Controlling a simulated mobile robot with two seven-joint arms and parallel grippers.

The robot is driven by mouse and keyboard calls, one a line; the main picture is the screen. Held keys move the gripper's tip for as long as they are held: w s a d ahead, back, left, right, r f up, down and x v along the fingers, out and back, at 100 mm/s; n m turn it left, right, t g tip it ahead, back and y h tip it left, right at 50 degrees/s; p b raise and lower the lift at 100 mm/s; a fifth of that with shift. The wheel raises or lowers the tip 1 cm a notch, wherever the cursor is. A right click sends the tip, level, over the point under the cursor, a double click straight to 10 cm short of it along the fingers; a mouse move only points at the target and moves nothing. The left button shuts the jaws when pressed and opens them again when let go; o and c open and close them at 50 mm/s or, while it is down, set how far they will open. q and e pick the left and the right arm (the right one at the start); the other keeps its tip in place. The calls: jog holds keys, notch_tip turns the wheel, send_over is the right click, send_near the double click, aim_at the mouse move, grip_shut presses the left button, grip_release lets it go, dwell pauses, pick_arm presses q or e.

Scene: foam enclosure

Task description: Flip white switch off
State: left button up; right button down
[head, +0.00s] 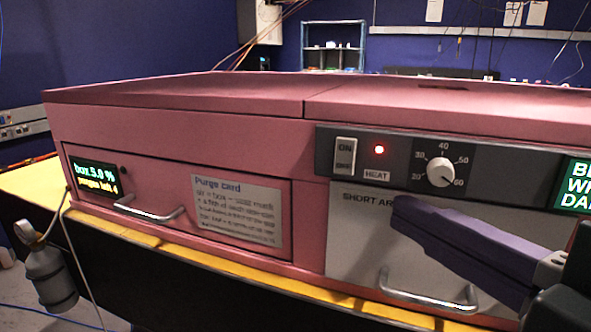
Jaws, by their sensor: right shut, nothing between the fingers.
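The white switch (344,155) is a rocker marked ON at its top and OFF at its bottom. It sits on the dark control panel (400,147) on the front of the pink enclosure. A red light (379,150) glows beside it, above a HEAT label. I cannot tell clearly which way the rocker is tilted. My right gripper (402,208) comes in from the right, with its purple fingers shut and empty. Its tips are below and to the right of the switch, in front of the light drawer, apart from the switch. My left gripper is not in view.
A dial (440,172) with numbers is right of the red light, and a green-lit display (574,185) is at the right edge. Metal handles (428,297) stick out from the drawers. A purge card (237,211) is on the left drawer. A grey bottle (50,278) hangs at left.

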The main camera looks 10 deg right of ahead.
jog(key=p, duration=0.2)
send_near(337, 166)
jog(key=w+a, duration=0.2)
jog(key=a, duration=0.1)
jog(key=w, duration=0.1)
jog(key=d, duration=0.1)
jog(key=w, duration=0.1)
jog(key=shift+w+d+f, duration=0.2)
jog(key=shift+w+f, duration=0.05)
jog(key=shift+w, duration=0.15)
jog(key=shift+w+d, duration=0.25)
jog(key=shift+w, duration=0.15)
jog(key=shift+f, duration=0.1)
